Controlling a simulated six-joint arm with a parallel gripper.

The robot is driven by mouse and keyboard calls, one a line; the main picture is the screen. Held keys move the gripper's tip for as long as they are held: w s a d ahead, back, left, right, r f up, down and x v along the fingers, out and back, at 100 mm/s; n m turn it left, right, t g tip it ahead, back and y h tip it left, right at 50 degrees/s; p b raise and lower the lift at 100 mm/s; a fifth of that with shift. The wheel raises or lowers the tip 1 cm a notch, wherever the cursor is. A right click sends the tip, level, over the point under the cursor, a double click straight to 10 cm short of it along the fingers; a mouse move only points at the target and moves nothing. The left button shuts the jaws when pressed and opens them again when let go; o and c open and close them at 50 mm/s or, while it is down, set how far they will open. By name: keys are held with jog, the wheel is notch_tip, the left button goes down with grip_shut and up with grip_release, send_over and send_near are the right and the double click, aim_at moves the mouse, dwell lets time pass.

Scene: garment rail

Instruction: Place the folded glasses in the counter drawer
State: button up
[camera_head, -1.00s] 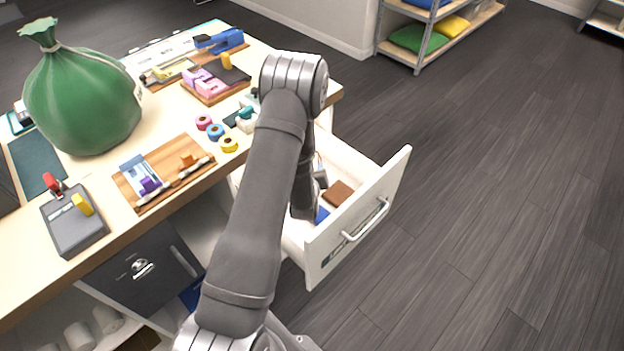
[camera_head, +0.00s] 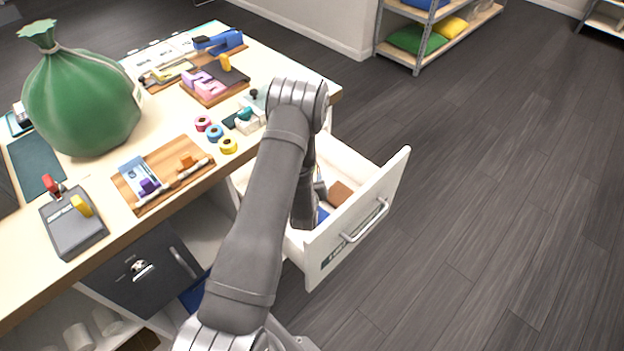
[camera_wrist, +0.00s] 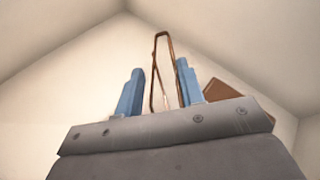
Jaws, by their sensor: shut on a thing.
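The counter drawer (camera_head: 372,222) is white, pulled open from the counter's right end, with a bar handle on its front. I cannot tell whether the glasses touch the drawer floor.
A brown block (camera_head: 340,193) lies in the drawer, close beside the right finger in the wrist view (camera_wrist: 222,90). Something blue (camera_head: 322,214) is low in the drawer. On the counter are a green sack (camera_head: 85,100), tape rolls (camera_head: 215,132) and a wooden board (camera_head: 165,170).

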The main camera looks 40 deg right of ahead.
jog(key=o, duration=1)
jog(key=shift+s+a+r, duration=0.1)
jog(key=shift+r, duration=0.35)
jog(key=v, duration=0.3)
jog(key=shift+r, duration=0.2)
notch_tip(320, 180, up, 5)
jog(key=shift+f, duration=0.1)
jog(key=shift+r, duration=0.8)
